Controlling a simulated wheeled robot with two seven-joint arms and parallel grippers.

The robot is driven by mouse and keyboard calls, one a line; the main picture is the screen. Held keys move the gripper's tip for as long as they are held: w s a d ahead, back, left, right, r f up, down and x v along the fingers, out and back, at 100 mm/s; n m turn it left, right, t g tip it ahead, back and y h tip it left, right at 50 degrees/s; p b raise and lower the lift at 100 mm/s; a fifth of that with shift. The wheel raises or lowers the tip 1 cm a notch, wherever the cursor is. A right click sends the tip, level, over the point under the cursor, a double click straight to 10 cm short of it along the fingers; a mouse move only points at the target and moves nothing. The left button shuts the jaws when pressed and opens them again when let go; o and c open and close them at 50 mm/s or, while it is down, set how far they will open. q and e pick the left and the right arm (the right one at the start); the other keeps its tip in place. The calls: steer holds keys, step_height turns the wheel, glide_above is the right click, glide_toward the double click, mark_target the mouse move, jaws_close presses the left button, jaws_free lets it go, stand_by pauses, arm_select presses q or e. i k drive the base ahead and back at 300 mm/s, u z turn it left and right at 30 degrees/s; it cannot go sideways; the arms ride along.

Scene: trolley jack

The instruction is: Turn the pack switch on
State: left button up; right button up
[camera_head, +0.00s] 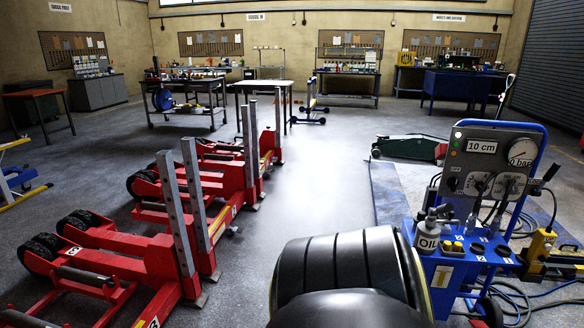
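A grey control panel (487,165) stands upright on a blue cart (445,275) at the right. It carries a "10 cm" display (481,147), a round pressure gauge (522,152) marked "0 bar", and a green light (455,145) at its upper left. Below them is a row of dark controls, with a left knob (453,184), a middle control (479,186) and a right control (509,189). No label reading pack switch can be made out, so I cannot tell which control it is or its position. Neither of my grippers is in view.
Red lifting stands (150,255) line the left. A green trolley jack (410,147) lies behind the cart. Hoses (520,300) lie at the lower right. The middle floor is clear.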

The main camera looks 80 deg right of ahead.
mark_target(453, 182)
steer(key=z, duration=3.2)
steer(key=i, duration=0.25)
